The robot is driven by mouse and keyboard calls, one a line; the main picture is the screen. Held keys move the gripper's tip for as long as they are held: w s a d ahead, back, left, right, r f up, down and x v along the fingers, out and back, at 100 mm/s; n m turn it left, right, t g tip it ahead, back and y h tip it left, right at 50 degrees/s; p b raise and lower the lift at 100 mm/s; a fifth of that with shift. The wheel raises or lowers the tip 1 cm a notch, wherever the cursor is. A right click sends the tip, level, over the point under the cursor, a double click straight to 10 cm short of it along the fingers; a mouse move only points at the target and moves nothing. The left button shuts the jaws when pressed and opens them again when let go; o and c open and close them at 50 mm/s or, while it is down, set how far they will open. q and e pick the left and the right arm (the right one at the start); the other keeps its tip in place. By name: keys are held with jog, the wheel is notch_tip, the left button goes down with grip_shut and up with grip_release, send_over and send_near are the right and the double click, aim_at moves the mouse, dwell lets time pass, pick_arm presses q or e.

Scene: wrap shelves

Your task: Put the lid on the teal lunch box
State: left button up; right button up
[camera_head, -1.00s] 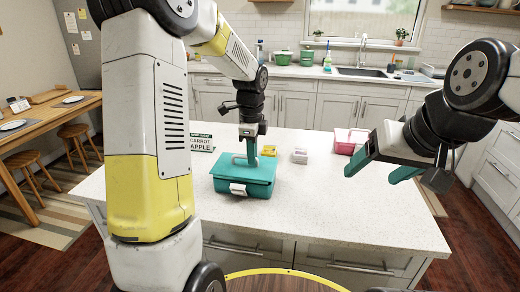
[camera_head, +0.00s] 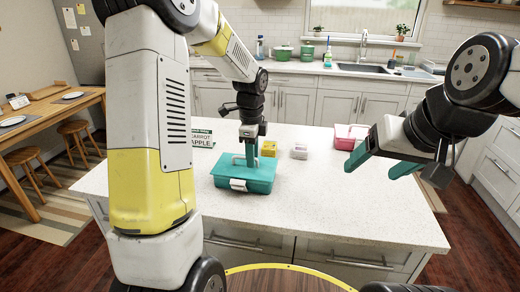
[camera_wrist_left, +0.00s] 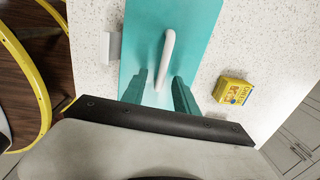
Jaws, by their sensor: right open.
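The teal lunch box (camera_head: 245,183) stands on the counter with its teal lid (camera_head: 228,168) lying over its top. A pale handle (camera_wrist_left: 168,52) rises from the lid, and a light latch (camera_head: 238,184) shows at the front. My left gripper (camera_head: 250,157) points down at the lid. In the left wrist view, its two teal fingers (camera_wrist_left: 161,78) stand apart near the handle's end, with gaps beside it. I cannot tell whether the lid is fully seated. My right gripper (camera_head: 378,163) is open and empty, above the counter's right side.
A yellow box (camera_head: 269,148), a small pale container (camera_head: 299,151) and a pink container (camera_head: 348,137) stand behind and right of the lunch box. A carrot-and-apple sign (camera_head: 201,139) is behind left. The counter's front right (camera_head: 350,215) is clear.

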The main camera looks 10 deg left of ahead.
pick_arm(q)
jog(key=shift+r, duration=0.1)
jog(key=r, duration=0.7)
jog(key=shift+s, duration=0.2)
jog(key=shift+r, duration=0.3)
jog(key=s+r+n+t+h, duration=0.1)
jog(key=s+r+n, duration=0.3)
jog(key=s+n, duration=0.5)
jog(key=s+r+n+t+h, duration=0.1)
jog(key=s+r+n+t, duration=0.2)
jog(key=s+n, duration=0.6)
jog(key=s+t, duration=0.1)
jog(key=s, duration=0.4)
jog(key=shift+s+r, duration=0.3)
jog(key=shift+r, duration=0.1)
jog(key=shift+a, duration=0.2)
